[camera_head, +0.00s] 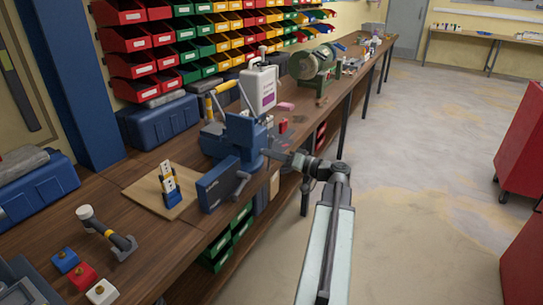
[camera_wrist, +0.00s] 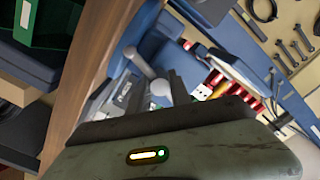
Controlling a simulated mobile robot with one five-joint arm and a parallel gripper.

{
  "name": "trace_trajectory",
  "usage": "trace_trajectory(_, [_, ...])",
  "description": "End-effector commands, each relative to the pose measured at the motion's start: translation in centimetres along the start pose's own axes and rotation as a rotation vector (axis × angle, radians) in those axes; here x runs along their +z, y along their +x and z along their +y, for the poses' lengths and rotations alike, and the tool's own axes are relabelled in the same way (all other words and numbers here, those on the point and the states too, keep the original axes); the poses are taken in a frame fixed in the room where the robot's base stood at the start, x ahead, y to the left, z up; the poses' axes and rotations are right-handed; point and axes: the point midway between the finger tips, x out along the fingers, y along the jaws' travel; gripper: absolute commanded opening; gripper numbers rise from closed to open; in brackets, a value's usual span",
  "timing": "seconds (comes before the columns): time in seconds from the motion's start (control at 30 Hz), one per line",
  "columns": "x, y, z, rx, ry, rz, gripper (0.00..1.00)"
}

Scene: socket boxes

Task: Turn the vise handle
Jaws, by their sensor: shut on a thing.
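The blue vise (camera_head: 243,135) stands at the front edge of the wooden workbench, its blue front block (camera_head: 218,185) toward me. The grey vise handle (camera_head: 240,184) shows low at its front right. In the wrist view the handle (camera_wrist: 145,70) runs slanted, with a rounded knob at its upper left and a larger round part near my fingers. My gripper (camera_head: 270,154) reaches in from the right, beside the vise. In the wrist view my gripper (camera_wrist: 178,88) is shut on the handle near that round part; the exact contact is partly hidden.
A white jug (camera_head: 258,88) and grinder (camera_head: 314,65) stand behind.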

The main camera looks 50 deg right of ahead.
Motion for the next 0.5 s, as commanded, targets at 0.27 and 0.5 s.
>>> trace_trajectory(0.27, [0.10, -0.18, 0.14, 0.005, 0.259, -0.002, 0.00])
trace_trajectory(0.5, [0.10, -0.20, 0.15, 0.006, 0.487, -0.001, 0.00])
